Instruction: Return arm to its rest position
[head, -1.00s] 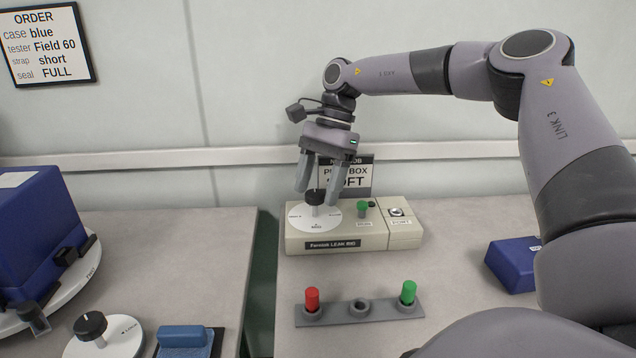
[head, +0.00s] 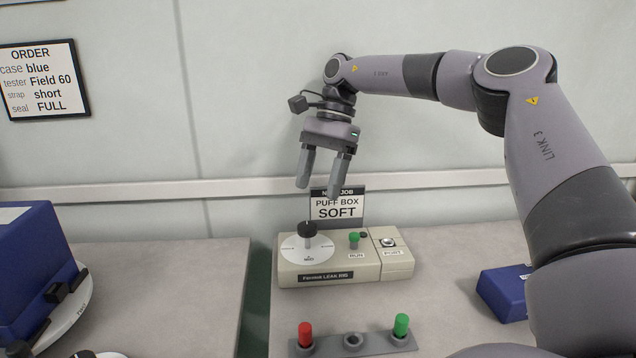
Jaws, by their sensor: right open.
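My right arm comes in from the right and reaches across to the middle. Its gripper (head: 318,187) points down with its two fingers spread and nothing between them. It hangs above the leak rig (head: 345,274), a cream box with a white dial, and does not touch it. The rig's black knob (head: 308,230) stands upright on the dial, a little below the fingertips. A green button (head: 354,238) is beside the dial. My left gripper is not in view.
A sign reading PUFF BOX SOFT (head: 337,208) stands behind the rig. A grey holder (head: 377,344) with a red peg (head: 305,334) and a green peg (head: 401,325) lies in front. A blue case (head: 504,293) sits right, near my arm. A gap separates the two tables.

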